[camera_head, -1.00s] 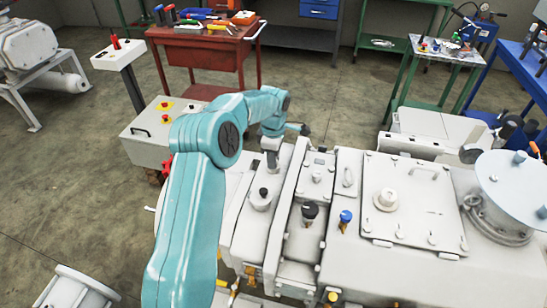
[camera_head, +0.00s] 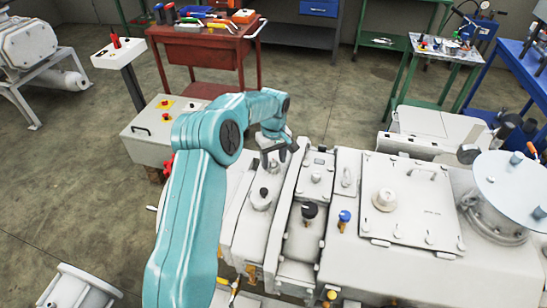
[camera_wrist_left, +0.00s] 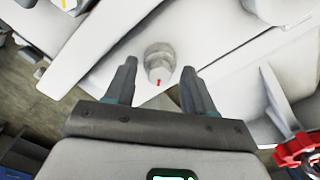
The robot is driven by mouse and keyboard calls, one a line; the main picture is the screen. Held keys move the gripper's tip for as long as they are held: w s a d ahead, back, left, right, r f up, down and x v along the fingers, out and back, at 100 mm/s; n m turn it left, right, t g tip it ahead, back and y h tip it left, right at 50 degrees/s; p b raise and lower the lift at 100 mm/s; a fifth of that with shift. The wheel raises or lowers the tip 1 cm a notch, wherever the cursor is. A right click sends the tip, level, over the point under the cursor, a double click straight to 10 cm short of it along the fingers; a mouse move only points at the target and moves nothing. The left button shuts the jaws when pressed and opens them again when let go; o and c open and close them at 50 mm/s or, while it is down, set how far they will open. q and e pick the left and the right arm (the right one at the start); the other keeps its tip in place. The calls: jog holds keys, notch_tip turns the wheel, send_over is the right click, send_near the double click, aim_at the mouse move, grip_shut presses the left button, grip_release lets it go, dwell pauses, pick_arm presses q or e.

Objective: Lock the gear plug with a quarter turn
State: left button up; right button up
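In the left wrist view a pale round plug (camera_wrist_left: 158,62) with a hexagonal collar and a small red mark on its face sits on a light grey surface. My left gripper (camera_wrist_left: 158,72) is open, with one finger on either side of the plug in the picture. Nothing shows between the fingers as held, and I cannot tell the exact gap to the plug. In the head view my left gripper (camera_head: 278,156) is over the back left part of the pale machine (camera_head: 490,270). The plug cannot be made out clearly there. My right gripper is not in view.
A dark-topped cap (camera_head: 261,198), a black knob (camera_head: 309,211) and a blue knob (camera_head: 345,216) stand on the machine. A red valve wheel (camera_wrist_left: 298,150) is at the lower right in the wrist view. A control box (camera_head: 150,135) stands left of the arm.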

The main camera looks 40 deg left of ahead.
aim_at(274, 160)
pick_arm(q)
jog(key=shift+r, duration=0.1)
notch_tip(274, 160, up, 16)
dwell(0.5)
jog(key=shift+r, duration=0.1)
